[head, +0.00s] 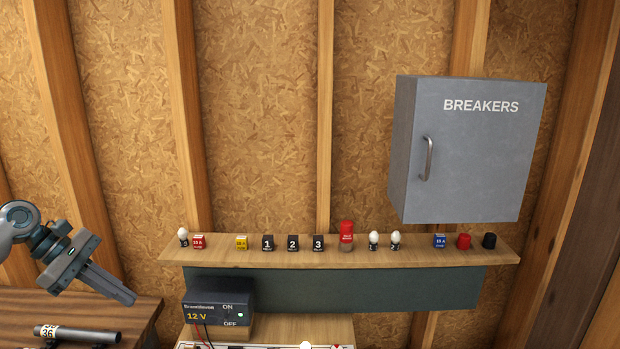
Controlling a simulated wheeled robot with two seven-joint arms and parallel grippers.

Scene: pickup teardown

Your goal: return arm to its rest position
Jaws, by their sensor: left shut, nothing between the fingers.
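My left gripper (112,284) comes in from the left edge of the head view. Its fingers are together, with nothing between them, and point down to the right. It is in the air above the dark wooden table, left of the power supply and below the shelf's left end. It touches nothing that I can see. My right gripper is not in view.
A wooden shelf (340,255) carries several small fuses, bulbs and caps. A grey BREAKERS cabinet (480,150), door shut, hangs above right. A 12 V power supply (217,308) stands below. A dark tube marked 36 (85,335) lies on the left table (135,313).

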